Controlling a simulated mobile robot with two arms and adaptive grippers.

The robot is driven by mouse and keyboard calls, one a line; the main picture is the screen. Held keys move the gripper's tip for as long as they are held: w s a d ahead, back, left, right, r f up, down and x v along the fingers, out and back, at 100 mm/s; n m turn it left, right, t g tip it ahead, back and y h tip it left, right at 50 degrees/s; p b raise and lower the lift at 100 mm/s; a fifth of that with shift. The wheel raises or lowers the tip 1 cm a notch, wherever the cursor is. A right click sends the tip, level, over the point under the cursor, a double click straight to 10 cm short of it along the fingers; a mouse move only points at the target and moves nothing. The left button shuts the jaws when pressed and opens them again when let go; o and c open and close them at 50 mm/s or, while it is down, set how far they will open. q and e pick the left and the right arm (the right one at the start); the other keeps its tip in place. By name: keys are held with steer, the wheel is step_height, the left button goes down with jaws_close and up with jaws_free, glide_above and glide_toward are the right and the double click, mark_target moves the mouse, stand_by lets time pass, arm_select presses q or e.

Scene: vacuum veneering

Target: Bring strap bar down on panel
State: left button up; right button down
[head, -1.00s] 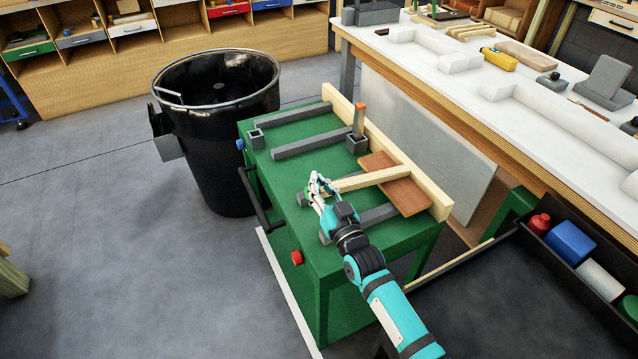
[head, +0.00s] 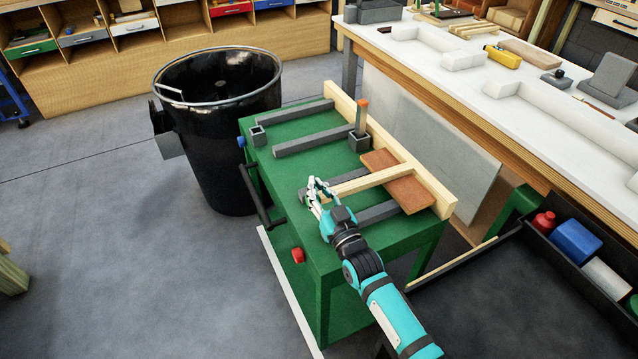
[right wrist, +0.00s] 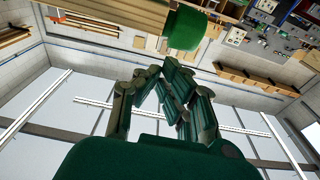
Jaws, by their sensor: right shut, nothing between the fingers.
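The panel (head: 408,194) is a reddish-brown board on grey bars of the green bench. The strap bar (head: 370,179) is a pale wooden bar crossing over the panel from the long wooden rail toward my right gripper. I cannot tell whether it touches the panel. My right gripper (head: 316,186) is at the bar's near end, shut and empty. I cannot tell whether it touches the bar. In the right wrist view its fingers (right wrist: 160,80) come together below a wooden bar with a green rounded end (right wrist: 185,29). My left gripper is out of view.
The green bench (head: 290,180) carries several grey bars, a wooden rail (head: 430,180) along its far side and an orange-topped post (head: 361,115). A black drum (head: 215,140) stands left of it. A white-topped workbench (head: 480,100) runs behind. Open floor lies front left.

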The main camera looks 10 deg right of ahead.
steer(key=r+p, duration=0.1)
steer(key=r, duration=0.2)
steer(key=r+p, duration=0.1)
steer(key=shift+w+r+p, duration=0.15)
steer(key=shift+w+p, duration=0.15)
steer(key=shift+w, duration=0.05)
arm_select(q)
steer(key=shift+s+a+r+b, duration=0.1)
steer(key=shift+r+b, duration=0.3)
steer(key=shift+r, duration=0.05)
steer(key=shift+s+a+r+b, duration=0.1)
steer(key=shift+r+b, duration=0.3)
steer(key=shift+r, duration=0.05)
arm_select(e)
steer(key=f+v, duration=0.1)
steer(key=v, duration=0.9)
steer(key=shift+s, duration=0.15)
